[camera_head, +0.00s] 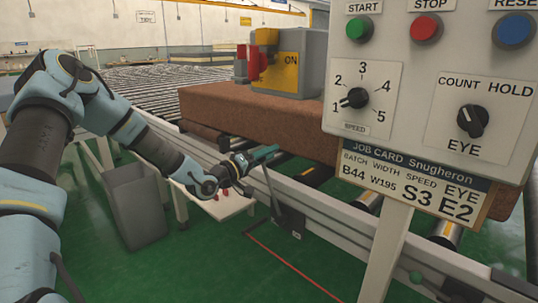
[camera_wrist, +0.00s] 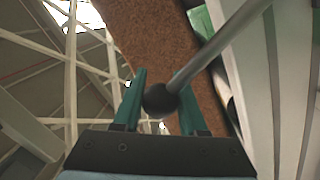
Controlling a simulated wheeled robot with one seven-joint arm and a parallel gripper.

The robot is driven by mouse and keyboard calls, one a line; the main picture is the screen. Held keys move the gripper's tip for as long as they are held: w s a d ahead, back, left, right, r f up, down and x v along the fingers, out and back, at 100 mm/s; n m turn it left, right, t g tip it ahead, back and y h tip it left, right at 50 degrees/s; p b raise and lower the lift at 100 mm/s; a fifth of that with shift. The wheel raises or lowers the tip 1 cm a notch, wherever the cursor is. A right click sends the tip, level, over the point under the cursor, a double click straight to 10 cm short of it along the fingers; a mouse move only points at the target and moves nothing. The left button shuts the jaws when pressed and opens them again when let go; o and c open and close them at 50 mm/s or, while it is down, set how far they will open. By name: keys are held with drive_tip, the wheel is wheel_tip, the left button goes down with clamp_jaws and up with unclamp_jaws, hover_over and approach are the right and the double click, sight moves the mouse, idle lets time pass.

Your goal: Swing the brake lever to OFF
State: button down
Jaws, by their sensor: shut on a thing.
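The brake lever (camera_head: 273,190) is a thin grey rod rising from a dark bracket (camera_head: 288,219) on the conveyor's side rail. In the wrist view the rod (camera_wrist: 218,45) runs from the upper right down to a round black knob (camera_wrist: 160,100). My gripper (camera_head: 265,154) has teal fingers and is at the lever's top, beside the rail. In the wrist view my gripper (camera_wrist: 160,103) has a finger on each side of the knob and is shut on it. The knob is hidden in the head view. I cannot read an OFF mark near the bracket.
A control panel (camera_head: 405,80) on a post (camera_head: 386,250) stands close at the right, with a job card (camera_head: 412,180) below it. A brown mattress (camera_head: 240,115) lies on the conveyor behind my gripper. A grey bin (camera_head: 135,205) stands at the left on open green floor.

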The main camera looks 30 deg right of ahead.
drive_tip(key=shift+w+a+f, duration=0.1)
drive_tip(key=shift+w, duration=0.1)
drive_tip(key=shift+c, duration=2.2)
unclamp_jaws()
drive_tip(key=s+a+b, duration=0.1)
drive_tip(key=s+a, duration=0.1)
drive_tip(key=a, duration=0.8)
drive_tip(key=shift+a+f, duration=0.25)
drive_tip(key=shift+f, duration=0.2)
